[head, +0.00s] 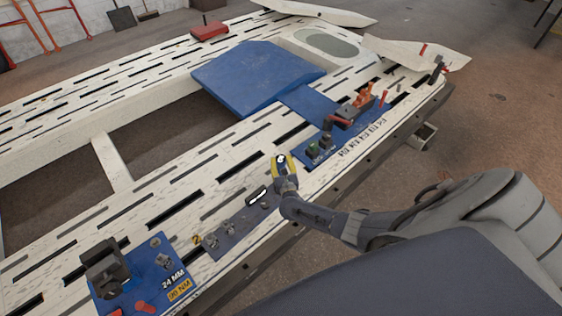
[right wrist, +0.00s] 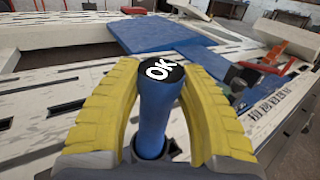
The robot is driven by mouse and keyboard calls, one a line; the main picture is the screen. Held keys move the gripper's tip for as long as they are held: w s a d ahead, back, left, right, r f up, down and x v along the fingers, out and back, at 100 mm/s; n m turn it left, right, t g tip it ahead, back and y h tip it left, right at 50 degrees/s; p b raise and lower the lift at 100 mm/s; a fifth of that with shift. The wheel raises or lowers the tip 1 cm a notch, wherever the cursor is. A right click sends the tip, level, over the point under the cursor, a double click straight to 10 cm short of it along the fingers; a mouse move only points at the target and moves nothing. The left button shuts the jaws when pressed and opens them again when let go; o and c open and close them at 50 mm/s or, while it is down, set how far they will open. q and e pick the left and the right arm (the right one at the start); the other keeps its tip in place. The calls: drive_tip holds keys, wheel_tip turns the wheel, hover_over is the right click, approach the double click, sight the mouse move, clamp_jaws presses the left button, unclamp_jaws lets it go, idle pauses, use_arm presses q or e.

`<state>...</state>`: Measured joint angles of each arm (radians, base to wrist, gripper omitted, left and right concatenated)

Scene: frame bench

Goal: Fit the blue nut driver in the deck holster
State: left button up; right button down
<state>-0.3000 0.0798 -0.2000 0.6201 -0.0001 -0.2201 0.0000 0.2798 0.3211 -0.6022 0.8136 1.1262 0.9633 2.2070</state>
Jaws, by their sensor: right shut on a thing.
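The blue nut driver (right wrist: 157,118) has a blue handle and a black end cap marked "OK". It stands roughly upright in the right wrist view, between the two yellow ribbed pads of my right gripper (right wrist: 160,92), which is shut on it. In the head view my right gripper (head: 283,168) is over the far end of a dark grey plate (head: 228,236) on the deck. A grey ring shows at the handle's foot in the wrist view; I cannot tell whether it belongs to the holster. The driver's lower end is hidden. My left gripper is not in view.
A blue panel (head: 315,153) with knobs and a red-orange tool lies just beyond the gripper. A large blue slab (head: 255,75) lies farther back.

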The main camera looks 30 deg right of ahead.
drive_tip(key=shift+f, duration=0.3)
drive_tip(key=c, duration=0.7)
unclamp_jaws()
drive_tip(key=shift+f, duration=0.1)
drive_tip(key=shift+v, duration=5.95)
drive_tip(key=shift+a, duration=0.1)
